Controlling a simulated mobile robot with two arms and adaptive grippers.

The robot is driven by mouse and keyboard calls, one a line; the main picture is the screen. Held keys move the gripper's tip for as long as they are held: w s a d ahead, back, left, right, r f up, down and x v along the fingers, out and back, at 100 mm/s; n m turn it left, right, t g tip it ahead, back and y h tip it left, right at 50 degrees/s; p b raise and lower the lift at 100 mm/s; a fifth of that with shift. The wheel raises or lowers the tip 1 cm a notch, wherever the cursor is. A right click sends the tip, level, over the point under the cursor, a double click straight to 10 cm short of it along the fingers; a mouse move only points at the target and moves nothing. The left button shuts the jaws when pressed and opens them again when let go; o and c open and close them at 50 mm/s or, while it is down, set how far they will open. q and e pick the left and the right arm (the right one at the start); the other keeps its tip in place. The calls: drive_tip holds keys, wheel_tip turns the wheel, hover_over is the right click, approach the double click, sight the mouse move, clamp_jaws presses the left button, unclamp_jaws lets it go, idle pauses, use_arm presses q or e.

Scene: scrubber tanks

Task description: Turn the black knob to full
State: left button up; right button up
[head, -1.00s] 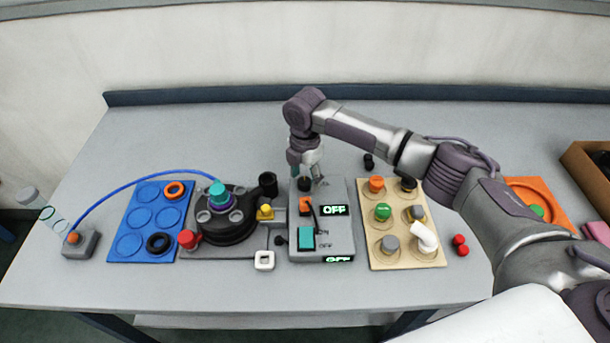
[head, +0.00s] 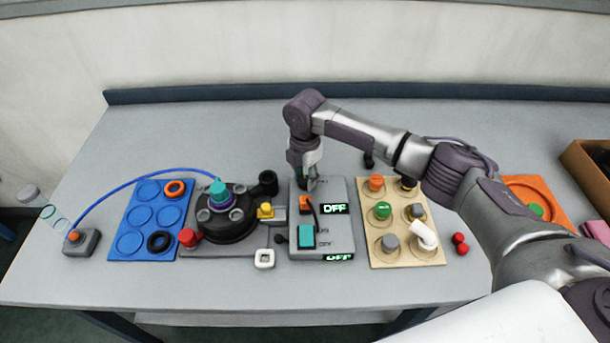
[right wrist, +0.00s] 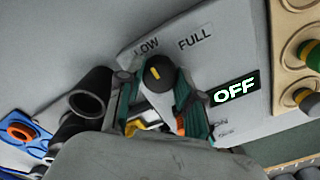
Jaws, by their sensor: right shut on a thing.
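The black knob (right wrist: 159,74) sits on the grey control box (head: 345,192), near the labels LOW (right wrist: 147,46) and FULL (right wrist: 195,38). It has a small yellow mark on top. My right gripper (right wrist: 157,98) points down at the box with its fingers on either side of the knob, shut on it. In the head view the right gripper (head: 309,182) covers the knob. The box's upper display (head: 335,209) reads OFF, and the lower display (head: 339,257) appears to read OFF. My left gripper is not in view.
An orange switch (head: 305,203) and a teal switch (head: 306,236) are on the same box, close to the gripper. A black round device (head: 225,225) stands left, a beige board (head: 404,252) with colored knobs right.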

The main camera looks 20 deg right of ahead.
drive_tip(key=m+p, duration=0.3)
drive_tip(key=shift+r, duration=0.2)
drive_tip(key=m+p, duration=0.2)
drive_tip(key=shift+s+m, duration=0.1)
drive_tip(key=shift+m, duration=0.3)
drive_tip(key=m+p, duration=0.3)
drive_tip(key=shift+f+m+p, duration=0.15)
drive_tip(key=shift+m+p, duration=0.5)
drive_tip(key=shift+m, duration=0.75)
drive_tip(key=o, duration=1.2)
drive_tip(key=shift+c, duration=0.2)
